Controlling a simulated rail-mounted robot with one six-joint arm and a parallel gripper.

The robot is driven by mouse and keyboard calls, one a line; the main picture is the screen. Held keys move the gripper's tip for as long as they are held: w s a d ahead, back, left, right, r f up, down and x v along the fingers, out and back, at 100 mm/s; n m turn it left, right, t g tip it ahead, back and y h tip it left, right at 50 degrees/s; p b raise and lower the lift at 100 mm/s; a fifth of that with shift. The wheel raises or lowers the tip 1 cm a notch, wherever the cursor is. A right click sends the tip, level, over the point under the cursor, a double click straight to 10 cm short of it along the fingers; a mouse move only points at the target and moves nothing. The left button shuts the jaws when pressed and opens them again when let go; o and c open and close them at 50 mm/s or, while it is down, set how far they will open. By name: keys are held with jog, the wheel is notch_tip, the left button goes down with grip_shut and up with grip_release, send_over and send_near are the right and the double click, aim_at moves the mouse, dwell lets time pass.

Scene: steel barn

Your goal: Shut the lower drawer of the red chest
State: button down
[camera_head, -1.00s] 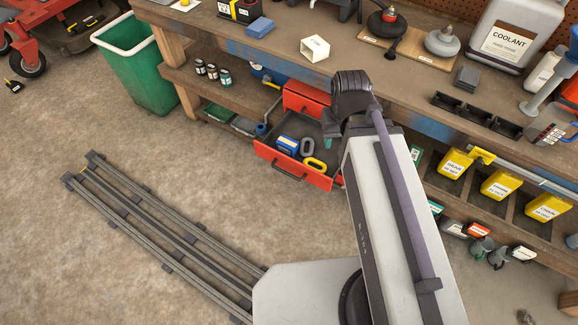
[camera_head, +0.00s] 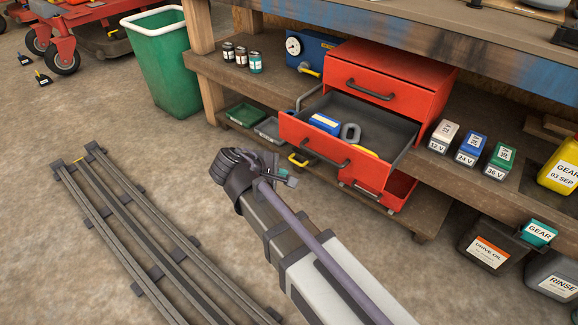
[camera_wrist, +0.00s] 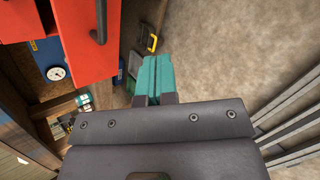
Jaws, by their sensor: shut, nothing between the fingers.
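The red chest (camera_head: 425,68) stands on the shelf under the workbench, with its upper drawer (camera_head: 370,82) shut. The lower drawer (camera_head: 310,146) is pulled far out, with a dark bar handle on its red front. Inside it are a blue-and-white box (camera_head: 324,123), a grey ring (camera_head: 351,132) and a partly hidden yellow item (camera_head: 364,151). My gripper (camera_head: 284,173) is shut and empty, in front of and below the drawer front in the head view. In the wrist view, the teal fingers (camera_wrist: 152,78) are together, with a red front and dark handle (camera_wrist: 99,22) to the left.
A blue box with a gauge (camera_head: 310,50) and several small cans stand left of the chest. Labelled battery packs (camera_head: 471,148) stand to its right. A red bin (camera_head: 400,188) sits below the drawer. The green waste bin (camera_head: 170,65) and rails (camera_head: 130,225) flank open floor at left.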

aim_at(294, 120)
jog(key=w+a+f+n+t+h+b, duration=0.1)
jog(key=w+a+f+n+t+b, duration=0.15)
jog(key=a+f+n+b, duration=0.2)
notch_tip(294, 120, up, 9)
jog(key=w+a+n+t+h+p, duration=0.2)
jog(key=n+t, duration=0.3)
jog(key=n, duration=0.4)
jog(key=x, duration=1.4)
jog(key=shift+f, duration=0.1)
jog(key=shift+w, duration=0.15)
